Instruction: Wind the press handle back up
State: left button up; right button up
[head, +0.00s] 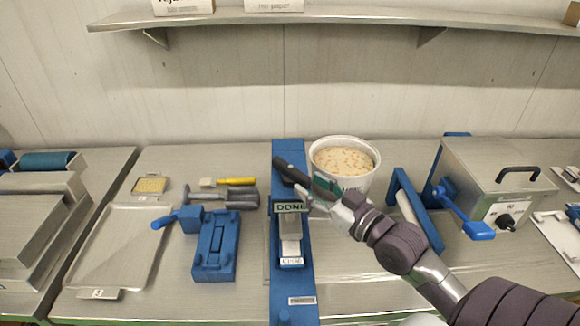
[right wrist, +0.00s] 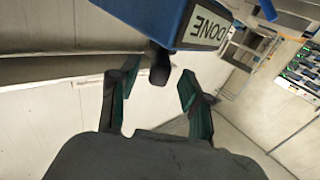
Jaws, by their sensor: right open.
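A tall blue press (head: 280,238) stands in the middle of the bench, with a DONE sign (head: 291,207) and a lower sign on its front. A dark handle (head: 290,171) slants across its upper part. In the right wrist view a black rounded knob (right wrist: 159,68) sticks out beside the blue housing (right wrist: 150,18). My right gripper (head: 318,189) is at the press's right side, near the handle. In the right wrist view its green-padded fingers (right wrist: 158,92) are apart, with the knob showing in the gap; I cannot tell whether they touch it. My left gripper is out of view.
A white tub (head: 331,145) of nutty mix stands close behind my right gripper. A blue-framed roller (head: 420,211) and a metal box with a blue lever (head: 465,212) are to the right. A blue clamp (head: 216,246), tools and a tray (head: 118,250) are left. A shelf (head: 340,14) runs above.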

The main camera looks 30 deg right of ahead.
aim_at(291, 173)
jog(key=w, duration=0.2)
jog(key=w+p, duration=0.1)
jog(key=shift+a+r, duration=0.2)
jog(key=shift+r, duration=0.05)
jog(key=w, duration=0.2)
jog(key=w+p, duration=0.1)
jog(key=shift+a+f, duration=0.15)
jog(key=shift+a, duration=0.1)
jog(key=shift+w+a+f, duration=0.1)
jog(key=shift+w, duration=0.3)
jog(key=c, duration=0.8)
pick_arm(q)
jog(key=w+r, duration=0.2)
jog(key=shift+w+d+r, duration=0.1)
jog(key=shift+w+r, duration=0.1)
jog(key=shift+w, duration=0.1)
pick_arm(e)
grip_shut()
